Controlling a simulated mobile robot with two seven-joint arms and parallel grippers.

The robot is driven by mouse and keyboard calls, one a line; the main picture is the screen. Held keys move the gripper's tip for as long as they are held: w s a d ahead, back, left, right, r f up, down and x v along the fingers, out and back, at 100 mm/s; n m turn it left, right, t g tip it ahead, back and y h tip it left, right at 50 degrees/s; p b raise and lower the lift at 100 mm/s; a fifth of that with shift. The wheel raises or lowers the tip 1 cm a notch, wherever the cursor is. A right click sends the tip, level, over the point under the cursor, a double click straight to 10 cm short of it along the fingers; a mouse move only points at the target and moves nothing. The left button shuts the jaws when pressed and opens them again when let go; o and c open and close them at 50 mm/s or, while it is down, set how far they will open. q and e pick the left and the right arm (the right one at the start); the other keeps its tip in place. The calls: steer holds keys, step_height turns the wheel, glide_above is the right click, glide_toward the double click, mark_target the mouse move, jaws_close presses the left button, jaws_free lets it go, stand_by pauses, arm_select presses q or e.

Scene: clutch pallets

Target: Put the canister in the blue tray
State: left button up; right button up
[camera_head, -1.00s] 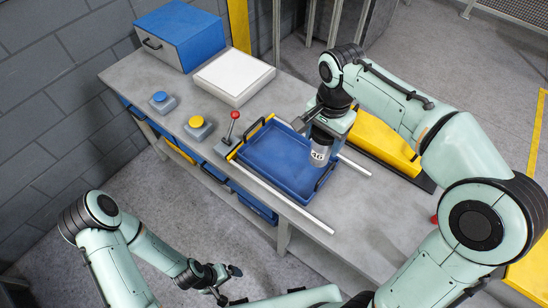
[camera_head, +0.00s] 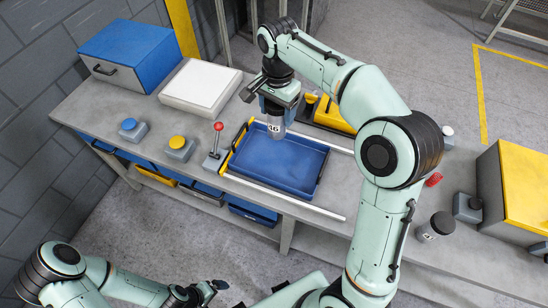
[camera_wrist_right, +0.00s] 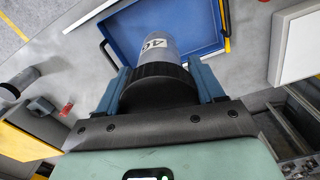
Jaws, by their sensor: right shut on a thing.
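My right gripper (camera_head: 280,100) is shut on a grey canister (camera_head: 276,127) with a black lid and a white label reading 46. The canister hangs roughly upright, over the far side of the blue tray (camera_head: 275,170) in the head view; its exact height above the tray is hard to tell. In the right wrist view the jaws (camera_wrist_right: 165,85) grip the black lid (camera_wrist_right: 160,86), and the blue tray (camera_wrist_right: 205,32) lies beyond the canister body (camera_wrist_right: 160,47). The tray looks empty. My left gripper (camera_head: 208,291) is low at the bottom, away from the bench; its jaws are unclear.
A red-knobbed lever (camera_head: 217,140) stands left of the tray, beside a yellow button (camera_head: 178,146). A white pad (camera_head: 201,86) and blue box (camera_head: 140,55) are farther left. A second dark-lidded canister (camera_head: 436,226) stands right. A yellow block (camera_head: 333,115) is behind.

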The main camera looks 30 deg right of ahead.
arm_select(q)
steer(key=shift+s+f+b, duration=1.1)
steer(key=shift+s+f, duration=0.2)
steer(key=shift+f, duration=0.3)
arm_select(e)
steer(key=shift+f, duration=9.6)
steer(key=shift+f, duration=0.25)
steer(key=o, duration=1.4)
steer(key=shift+s+d, duration=0.1)
arm_select(q)
steer(key=shift+s+f, duration=0.1)
arm_select(e)
steer(key=shift+r, duration=0.2)
